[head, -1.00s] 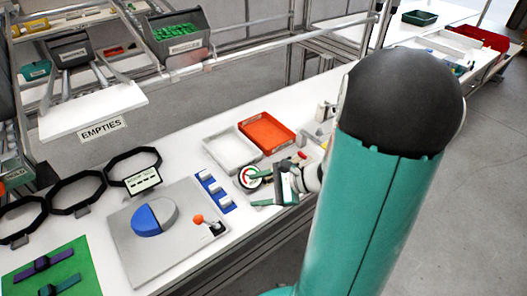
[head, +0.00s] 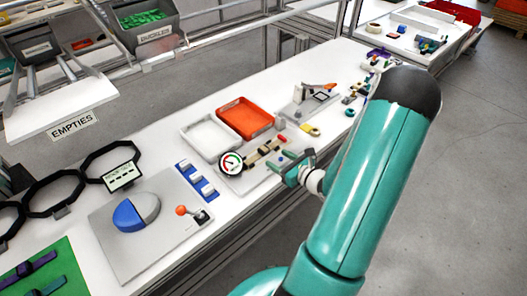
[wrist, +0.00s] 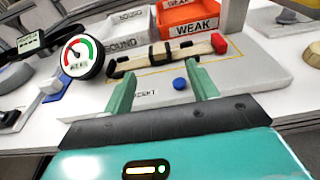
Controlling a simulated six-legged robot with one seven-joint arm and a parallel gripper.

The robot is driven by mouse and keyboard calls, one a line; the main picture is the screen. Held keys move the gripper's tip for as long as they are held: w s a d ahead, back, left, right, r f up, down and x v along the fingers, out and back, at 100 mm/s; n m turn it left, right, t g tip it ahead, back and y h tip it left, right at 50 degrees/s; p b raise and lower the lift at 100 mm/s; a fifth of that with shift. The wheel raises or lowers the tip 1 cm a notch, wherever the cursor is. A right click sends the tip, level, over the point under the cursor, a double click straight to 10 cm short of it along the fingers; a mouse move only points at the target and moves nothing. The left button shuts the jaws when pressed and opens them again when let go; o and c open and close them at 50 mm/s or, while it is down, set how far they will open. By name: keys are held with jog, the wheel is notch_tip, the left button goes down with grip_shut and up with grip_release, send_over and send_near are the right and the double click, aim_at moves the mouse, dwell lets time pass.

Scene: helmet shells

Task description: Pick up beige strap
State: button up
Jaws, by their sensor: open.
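The beige strap (head: 257,156) lies on a pale grey board (head: 236,182) on the white workbench. In the wrist view the strap (wrist: 190,49) lies across the far part of the board, with dark bands around its middle and a red piece at its right end. My gripper (head: 292,166) is at the near edge of the board, on the near right side of the strap. In the wrist view my gripper (wrist: 160,82) is open and empty, its green fingers pointing toward the strap, apart from it. No part of it hides the strap's middle.
A round gauge (wrist: 82,55) stands at the strap's left end. A blue button (wrist: 179,83) is on the board between my fingers and the strap. A white tray (head: 209,135) and an orange tray (head: 245,118) stand behind. A lever with orange knob (head: 181,210) is left.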

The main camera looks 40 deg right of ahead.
aim_at(267, 151)
jog(key=w, duration=0.6)
jog(key=shift+f, duration=0.35)
jog(key=c, duration=1.1)
jog(key=shift+r, duration=0.1)
jog(key=shift+c, duration=0.2)
jog(key=shift+r, duration=0.8)
jog(key=s+r, duration=0.1)
jog(key=r, duration=0.1)
jog(key=s+d+r, duration=0.1)
jog(key=s+r, duration=0.2)
jog(key=r, duration=0.2)
jog(key=shift+s+d, duration=0.15)
jog(key=shift+d, duration=0.2)
jog(key=s+d+r, duration=0.3)
jog(key=s+r, duration=0.1)
jog(key=s, duration=0.4)
jog(key=shift+s+d+r, duration=0.15)
jog(key=shift+s, duration=0.25)
